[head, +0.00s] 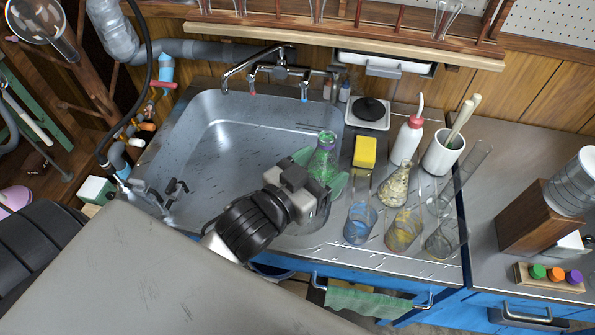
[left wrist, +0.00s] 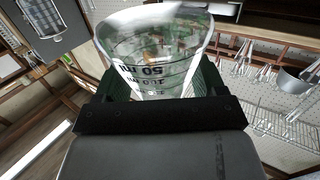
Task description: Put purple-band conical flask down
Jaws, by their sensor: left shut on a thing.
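My left gripper (head: 320,178) is shut on a clear conical flask (head: 325,153). The flask looks greenish, with its neck upward in the head view, over the right part of the sink. I cannot make out a purple band on it. In the left wrist view the flask (left wrist: 155,50) fills the space between the dark green fingers (left wrist: 155,95), and black volume marks show on its glass. Whether its base touches anything is hidden. My right gripper is not in view.
The sink (head: 215,160) is empty. Right of it stand a yellow sponge (head: 365,152), a red-capped wash bottle (head: 407,140), another conical flask (head: 393,187), a blue-tinted beaker (head: 360,222), a yellow-stained beaker (head: 403,230) and a white pot (head: 442,153). The steel counter's front strip (head: 400,262) is clear.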

